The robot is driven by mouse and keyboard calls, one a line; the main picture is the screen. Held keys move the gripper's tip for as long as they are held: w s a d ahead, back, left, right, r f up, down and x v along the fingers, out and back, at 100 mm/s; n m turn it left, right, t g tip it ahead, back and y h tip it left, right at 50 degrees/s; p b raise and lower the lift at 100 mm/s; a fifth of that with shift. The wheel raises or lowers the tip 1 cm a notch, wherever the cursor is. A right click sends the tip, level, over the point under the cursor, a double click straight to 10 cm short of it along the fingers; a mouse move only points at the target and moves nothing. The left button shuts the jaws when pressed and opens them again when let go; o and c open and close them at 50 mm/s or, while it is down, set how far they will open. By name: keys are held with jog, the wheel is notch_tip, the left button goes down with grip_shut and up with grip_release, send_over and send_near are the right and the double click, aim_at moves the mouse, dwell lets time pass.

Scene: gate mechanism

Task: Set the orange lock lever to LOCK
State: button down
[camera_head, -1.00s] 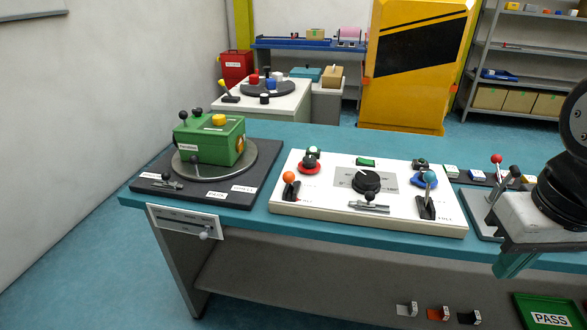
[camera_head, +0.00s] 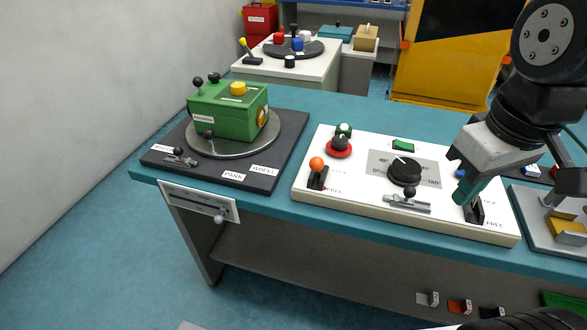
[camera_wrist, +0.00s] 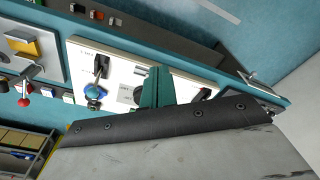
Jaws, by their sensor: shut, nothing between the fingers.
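The lever with the orange ball (camera_head: 316,164) stands at the left front of the white panel (camera_head: 350,199), on a black base. My gripper (camera_head: 467,192) is shut and empty over the right end of the panel, apart from the orange lever. In the wrist view my shut teal fingers (camera_wrist: 155,90) point at the panel, and the orange ball cannot be made out there.
A green box (camera_head: 228,110) sits on a turntable to the left. A grey fixture (camera_head: 548,214) stands at the right.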

jog(key=w+a+n, duration=0.4)
jog(key=w+n, duration=0.1)
jog(key=n, duration=0.2)
jog(key=n+g, duration=0.1)
jog(key=n, duration=1.8)
send_near(317, 168)
jog(key=s+a, duration=0.2)
jog(key=s, duration=0.3)
notch_tip(317, 168, down, 10)
jog(key=a+n, duration=0.1)
jog(key=shift+y, duration=0.4)
jog(key=shift+w+d+r, duration=0.2)
jog(key=shift+w+d, duration=0.1)
jog(key=shift+w, duration=0.4)
jog(key=shift+w+d+r, duration=0.2)
jog(key=shift+w+d, duration=0.05)
jog(key=shift+w, duration=0.45)
jog(key=shift+w+d+r, duration=0.2)
jog(key=shift+w+d, duration=0.1)
jog(key=shift+w, duration=0.4)
jog(key=shift+w+r, duration=0.1)
